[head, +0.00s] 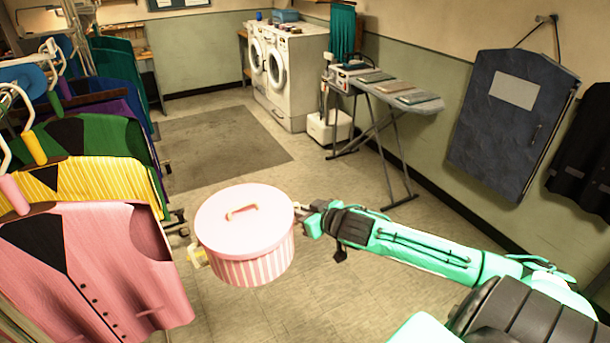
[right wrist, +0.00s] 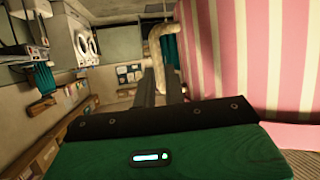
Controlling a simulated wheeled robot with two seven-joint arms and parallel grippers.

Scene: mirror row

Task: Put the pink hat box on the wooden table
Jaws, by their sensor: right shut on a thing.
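The pink hat box (head: 246,262) is round, with a pink-and-white striped side and a flat pink lid with a small handle on top. It is upright, held in the air above the floor in the middle of the head view. My right gripper (head: 308,217) is at its right side. In the right wrist view, the striped hat box wall (right wrist: 270,55) fills the right, and the gripper (right wrist: 161,80) is shut on a cream side handle. My left gripper is out of view. I cannot clearly make out the wooden table; a wooden-edged surface (head: 123,30) shows at the back left.
A rack of coloured waistcoats (head: 90,265) stands close on the left. Washing machines (head: 285,70) and an ironing board (head: 400,95) with folded cloths stand farther back. A grey mat (head: 215,148) lies on the floor.

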